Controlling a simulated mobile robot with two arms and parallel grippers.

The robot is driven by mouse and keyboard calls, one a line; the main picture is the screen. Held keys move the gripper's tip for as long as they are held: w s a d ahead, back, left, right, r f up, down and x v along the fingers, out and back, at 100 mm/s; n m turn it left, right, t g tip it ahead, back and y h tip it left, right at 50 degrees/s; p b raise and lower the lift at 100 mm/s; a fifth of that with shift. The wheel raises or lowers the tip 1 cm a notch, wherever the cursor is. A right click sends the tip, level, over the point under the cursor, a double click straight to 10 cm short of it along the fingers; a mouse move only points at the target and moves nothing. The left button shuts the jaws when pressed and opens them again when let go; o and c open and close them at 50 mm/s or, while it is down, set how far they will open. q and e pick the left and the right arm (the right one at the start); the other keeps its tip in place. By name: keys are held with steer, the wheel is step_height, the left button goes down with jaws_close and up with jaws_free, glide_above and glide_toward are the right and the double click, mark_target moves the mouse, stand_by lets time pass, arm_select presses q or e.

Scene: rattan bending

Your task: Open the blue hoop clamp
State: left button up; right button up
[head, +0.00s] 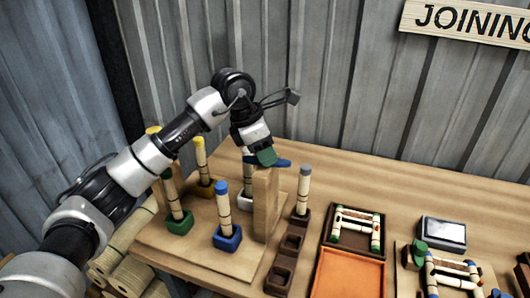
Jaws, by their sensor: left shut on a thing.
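A blue piece (284,162), which looks like the blue hoop clamp, sits at the top of an upright wooden post (265,205). My left gripper (266,157) reaches down to it from above, with green fingertips at the post's top. The gripper is shut on the blue piece; the fingers hide part of it, so I cannot tell how far the clamp is open. My right gripper is not in view.
Banded sticks stand in coloured blocks around the post, including a blue block (227,237) and a green block (179,222). The back right tabletop is clear.

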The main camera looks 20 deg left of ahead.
arm_select(q)
steer(key=n+t+y+b, duration=0.1)
steer(key=n+b, duration=0.1)
steer(key=n, duration=0.2)
steer(key=shift+f+b, duration=0.1)
steer(key=shift+b, duration=0.25)
steer(key=n+t+y+b, duration=0.1)
steer(key=n+b, duration=0.1)
steer(key=n, duration=0.2)
steer(key=shift+d, duration=0.1)
steer(key=n+y+b, duration=0.2)
steer(key=n, duration=0.2)
steer(key=shift+n, duration=0.3)
steer(key=shift+d+n+y+b, duration=0.1)
steer(key=shift+n+y+b, duration=0.5)
steer(key=shift+n+b, duration=0.7)
steer(key=shift+n, duration=0.6)
steer(key=o, duration=0.9)
steer(key=shift+r, duration=0.2)
steer(key=v, duration=1)
steer(key=shift+s+d+r, duration=0.15)
steer(key=shift+r, duration=0.1)
